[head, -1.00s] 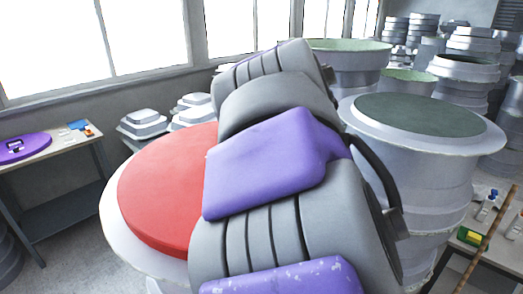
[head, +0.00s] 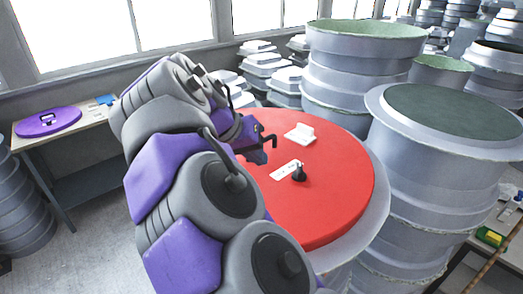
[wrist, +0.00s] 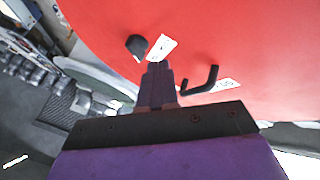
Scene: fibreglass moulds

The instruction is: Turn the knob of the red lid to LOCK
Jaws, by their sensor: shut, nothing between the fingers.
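The red lid (head: 335,205) lies flat on a pale round mould (head: 374,218) in the head view. Its small black knob (head: 299,174) stands up from it beside a white label (head: 284,170). My gripper (head: 262,152) is over the lid's left part, left of the knob and apart from it. In the wrist view my gripper (wrist: 157,68) is shut and empty, pointing at the lid (wrist: 250,40). A dark knob (wrist: 137,45) and a white label (wrist: 162,47) show just beyond its tips. The knob's setting is too small to read.
A bent black bar (wrist: 205,82) shows right of my gripper. A tall mould (head: 440,150) stands close on the right. A table with a purple lid (head: 48,121) is at left.

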